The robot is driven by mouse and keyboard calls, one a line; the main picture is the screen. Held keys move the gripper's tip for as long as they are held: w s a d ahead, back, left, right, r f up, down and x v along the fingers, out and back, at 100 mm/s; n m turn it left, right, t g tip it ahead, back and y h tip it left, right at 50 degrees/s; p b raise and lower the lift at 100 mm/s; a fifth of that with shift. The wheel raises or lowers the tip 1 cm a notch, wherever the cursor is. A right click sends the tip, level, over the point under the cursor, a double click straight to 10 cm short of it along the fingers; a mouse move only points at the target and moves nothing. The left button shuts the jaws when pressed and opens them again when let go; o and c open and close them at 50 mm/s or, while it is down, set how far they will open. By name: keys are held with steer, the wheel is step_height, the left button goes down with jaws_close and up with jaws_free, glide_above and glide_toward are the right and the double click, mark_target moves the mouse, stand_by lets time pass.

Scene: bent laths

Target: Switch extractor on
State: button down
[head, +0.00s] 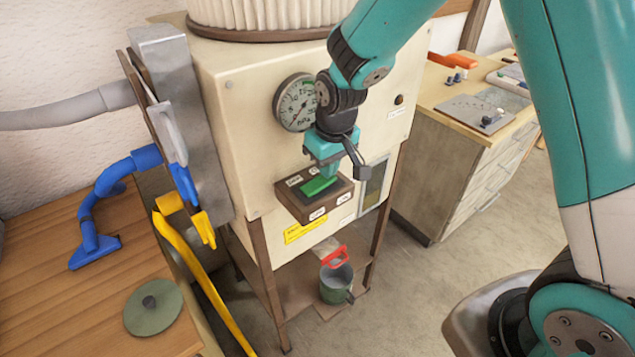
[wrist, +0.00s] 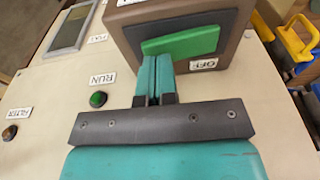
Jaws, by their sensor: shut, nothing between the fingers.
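The extractor is a cream cabinet (head: 240,140) on brown legs. On its front sits a brown switch box (head: 300,208) with a green rocker (head: 318,186) in a dark recess. In the wrist view the green rocker (wrist: 185,44) looks slanted, with an OFF label (wrist: 203,64) beside the box's near edge at right. My gripper (head: 328,171) is at the box, just above the rocker in the head view. In the wrist view my gripper (wrist: 155,62) is shut and empty, its tips overlapping the rocker's left end. I cannot tell whether they touch it.
A RUN label (wrist: 102,79) stands by a round green lamp (wrist: 98,99). A dial gauge (head: 296,102) is near my wrist. A wooden table (head: 50,300) stands left, a drawer cabinet (head: 450,180) right. A green can (head: 336,284) sits below the cabinet.

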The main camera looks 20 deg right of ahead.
steer(key=shift+f+b, duration=0.3)
steer(key=shift+f, duration=0.2)
steer(key=shift+r, duration=0.15)
step_height(320, 180, up, 7)
steer(key=p, duration=0.5)
steer(key=shift+p, duration=0.3)
stand_by(0.3)
steer(key=s+a+r+n+g+y+b, duration=0.1)
steer(key=s+b, duration=0.4)
steer(key=s, duration=0.7)
steer(key=s+a+r+n+y+b, duration=0.2)
steer(key=s+b, duration=0.4)
steer(key=s, duration=0.6)
steer(key=shift+s+a+r+g+y, duration=0.3)
steer(key=shift+a+r+g, duration=0.1)
steer(key=shift+a+r, duration=0.2)
steer(key=shift+a+n, duration=0.2)
steer(key=shift+n, duration=0.1)
